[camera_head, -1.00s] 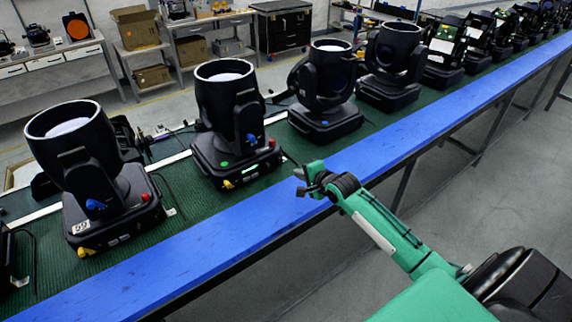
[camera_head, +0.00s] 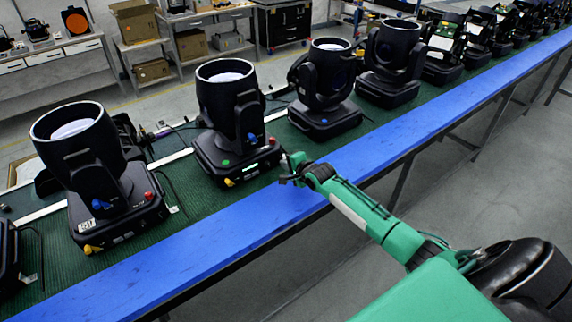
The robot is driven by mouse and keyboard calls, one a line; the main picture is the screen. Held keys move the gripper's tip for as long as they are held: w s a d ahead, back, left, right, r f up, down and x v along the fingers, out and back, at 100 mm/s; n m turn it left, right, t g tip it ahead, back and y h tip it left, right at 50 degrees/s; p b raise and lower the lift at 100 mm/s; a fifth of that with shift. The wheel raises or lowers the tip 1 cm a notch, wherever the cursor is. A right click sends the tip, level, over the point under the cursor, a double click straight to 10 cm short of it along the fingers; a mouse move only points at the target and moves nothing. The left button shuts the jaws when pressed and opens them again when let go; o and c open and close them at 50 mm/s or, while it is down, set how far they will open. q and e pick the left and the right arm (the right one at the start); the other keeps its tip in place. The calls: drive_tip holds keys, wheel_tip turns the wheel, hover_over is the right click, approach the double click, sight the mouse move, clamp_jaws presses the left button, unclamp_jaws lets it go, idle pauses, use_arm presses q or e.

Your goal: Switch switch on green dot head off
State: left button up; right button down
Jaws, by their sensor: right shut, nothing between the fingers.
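My right gripper (camera_head: 284,168) is shut and empty, just right of the base's front right corner. I cannot tell whether it touches the base. My left gripper is not in view.
A similar head (camera_head: 85,170) stands to the left, and another (camera_head: 325,90) to the right, with several more along the green bench top. A blue edge strip (camera_head: 215,238) runs along the bench front. Shelves with boxes (camera_head: 136,22) stand behind.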

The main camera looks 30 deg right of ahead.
drive_tip(key=shift+w+a+f+t+b, duration=0.15)
drive_tip(key=shift+f+t+b, duration=0.2)
drive_tip(key=shift+b, duration=0.35)
drive_tip(key=shift+r, duration=0.35)
drive_tip(key=shift+r+p, duration=0.85)
drive_tip(key=shift+p, duration=0.15)
drive_tip(key=shift+f, duration=0.1)
